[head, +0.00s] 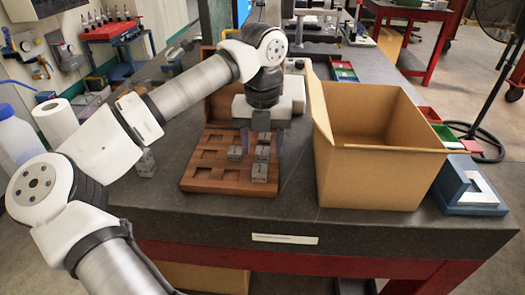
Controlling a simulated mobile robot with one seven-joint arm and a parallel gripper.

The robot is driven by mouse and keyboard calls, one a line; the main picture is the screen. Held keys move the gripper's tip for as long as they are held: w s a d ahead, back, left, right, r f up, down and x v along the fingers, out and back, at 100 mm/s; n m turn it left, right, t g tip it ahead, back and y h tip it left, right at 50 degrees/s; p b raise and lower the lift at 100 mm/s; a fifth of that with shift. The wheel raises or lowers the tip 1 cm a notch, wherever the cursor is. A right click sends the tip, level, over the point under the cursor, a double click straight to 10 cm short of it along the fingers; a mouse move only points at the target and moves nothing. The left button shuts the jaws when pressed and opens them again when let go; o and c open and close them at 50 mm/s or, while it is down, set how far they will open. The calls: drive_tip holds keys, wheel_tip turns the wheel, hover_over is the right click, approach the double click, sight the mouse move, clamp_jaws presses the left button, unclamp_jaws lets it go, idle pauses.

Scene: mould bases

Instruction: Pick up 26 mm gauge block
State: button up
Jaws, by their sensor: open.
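Several small grey gauge blocks stand in a wooden tray (208,187) with square recesses: a near block (260,173), a middle block (262,154), a left block (236,153) and one further back. Their size markings are too small to read, so I cannot tell which is the 26 mm block. My gripper (262,143) points down over the back right part of the tray. It is open, with its fingers either side of the rear block area. I cannot tell whether the fingers touch any block.
An open cardboard box (385,170) stands close right of the tray. More grey blocks (145,162) sit on the dark bench (290,215) left of the tray. A blue fixture (470,188) stands at the right edge. The tray's raised wooden lid is behind. Bare bench lies in front.

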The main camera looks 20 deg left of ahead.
drive_tip(key=shift+f, duration=0.35)
drive_tip(key=shift+c, duration=0.4)
clamp_jaws()
drive_tip(key=shift+r, duration=0.2)
